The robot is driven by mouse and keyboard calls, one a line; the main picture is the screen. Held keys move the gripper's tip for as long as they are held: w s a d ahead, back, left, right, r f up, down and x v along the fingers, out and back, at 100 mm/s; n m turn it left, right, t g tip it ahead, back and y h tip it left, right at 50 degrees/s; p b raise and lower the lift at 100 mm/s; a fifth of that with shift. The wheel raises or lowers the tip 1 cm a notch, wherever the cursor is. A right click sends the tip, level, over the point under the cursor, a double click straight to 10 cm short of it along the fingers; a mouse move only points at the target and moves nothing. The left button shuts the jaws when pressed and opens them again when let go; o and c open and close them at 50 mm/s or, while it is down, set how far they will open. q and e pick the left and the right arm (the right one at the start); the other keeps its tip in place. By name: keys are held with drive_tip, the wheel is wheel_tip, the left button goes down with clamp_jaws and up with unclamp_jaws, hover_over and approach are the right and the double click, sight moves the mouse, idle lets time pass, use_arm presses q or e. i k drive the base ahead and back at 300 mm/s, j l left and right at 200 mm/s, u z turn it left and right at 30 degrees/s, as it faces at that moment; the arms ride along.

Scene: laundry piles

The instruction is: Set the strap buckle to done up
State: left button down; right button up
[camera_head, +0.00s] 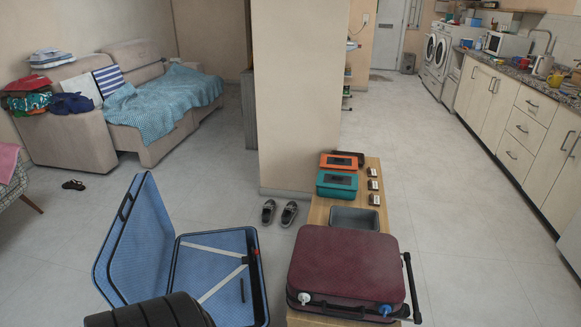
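An open blue suitcase (138,240) lies on the floor at the lower left, its lid raised on the left side. Pale straps (215,249) cross the suitcase's right half and converge near its right edge. Something small and dark (245,259) sits where they meet; it may be the buckle, but it is too small to tell whether it is done up. A thin dark piece (242,290) lies below it. A dark rounded shape covers the suitcase's near left part. Neither of my grippers can be seen.
A maroon suitcase (345,262) lies on a wooden bench (318,212) right of the blue one, with a grey bin (354,218) and orange and teal boxes (337,184) behind it. Floor at right is clear.

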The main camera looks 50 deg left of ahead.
sight(255, 252)
drive_tip(key=k+j, duration=0.15)
drive_tip(key=j, duration=0.25)
drive_tip(key=k+j+z, duration=0.1)
drive_tip(key=j, duration=0.3)
drive_tip(key=k+j, duration=0.25)
drive_tip(key=j, duration=0.15)
drive_tip(key=k+j+z, duration=0.1)
drive_tip(key=j, duration=0.25)
drive_tip(key=k+j+z, duration=0.1)
drive_tip(key=k+j, duration=0.2)
drive_tip(key=j, duration=0.1)
